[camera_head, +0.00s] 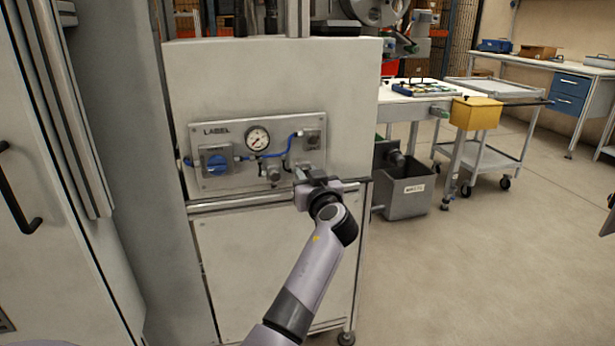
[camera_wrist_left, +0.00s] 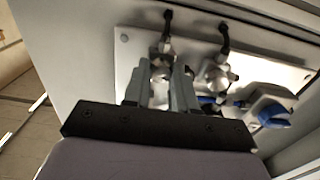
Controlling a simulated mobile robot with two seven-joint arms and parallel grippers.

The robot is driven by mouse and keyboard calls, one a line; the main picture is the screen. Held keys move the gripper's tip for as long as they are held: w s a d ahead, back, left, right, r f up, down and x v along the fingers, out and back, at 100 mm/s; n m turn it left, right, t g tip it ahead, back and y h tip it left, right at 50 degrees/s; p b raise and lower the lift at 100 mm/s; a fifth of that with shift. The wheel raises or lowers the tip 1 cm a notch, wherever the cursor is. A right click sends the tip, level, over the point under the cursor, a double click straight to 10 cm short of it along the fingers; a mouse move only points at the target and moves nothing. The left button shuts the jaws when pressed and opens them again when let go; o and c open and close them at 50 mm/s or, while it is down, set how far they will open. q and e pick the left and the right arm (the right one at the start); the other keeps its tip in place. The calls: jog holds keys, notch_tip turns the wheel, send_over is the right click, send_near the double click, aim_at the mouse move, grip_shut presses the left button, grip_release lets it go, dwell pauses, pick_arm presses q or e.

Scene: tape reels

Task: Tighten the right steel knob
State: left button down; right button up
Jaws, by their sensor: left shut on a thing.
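A light metal panel (camera_head: 235,182) is mounted on the front of the machine. It carries a left steel knob (camera_head: 273,175) low at its centre and a right steel knob further right. My left gripper (camera_head: 302,177) reaches the panel's lower right and largely hides the right knob in the head view. In the left wrist view, my left gripper (camera_wrist_left: 164,80) is shut on the right steel knob (camera_wrist_left: 160,68), with one finger on each side. The left steel knob (camera_wrist_left: 215,76) is free beside it, on the picture's right. My right gripper is not in view.
The panel also carries a round gauge (camera_head: 258,138), a blue rotary handle (camera_head: 216,162) and a blue hose (camera_head: 273,154). A metal rail (camera_head: 235,203) runs just below it. A grey bin (camera_head: 408,190) stands right of the machine. The floor at right is open.

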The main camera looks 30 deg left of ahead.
pick_arm(q)
jog(key=shift+m, duration=0.4)
jog(key=m, duration=0.2)
jog(key=shift+m, duration=0.3)
jog(key=shift+m+p, duration=0.3)
jog(key=shift+m, duration=0.7)
jog(key=shift+m+p, duration=0.45)
jog(key=shift+m, duration=0.75)
jog(key=shift+m+p, duration=0.4)
jog(key=shift+m, duration=0.6)
jog(key=shift+f+m, duration=0.1)
jog(key=shift+m, duration=0.3)
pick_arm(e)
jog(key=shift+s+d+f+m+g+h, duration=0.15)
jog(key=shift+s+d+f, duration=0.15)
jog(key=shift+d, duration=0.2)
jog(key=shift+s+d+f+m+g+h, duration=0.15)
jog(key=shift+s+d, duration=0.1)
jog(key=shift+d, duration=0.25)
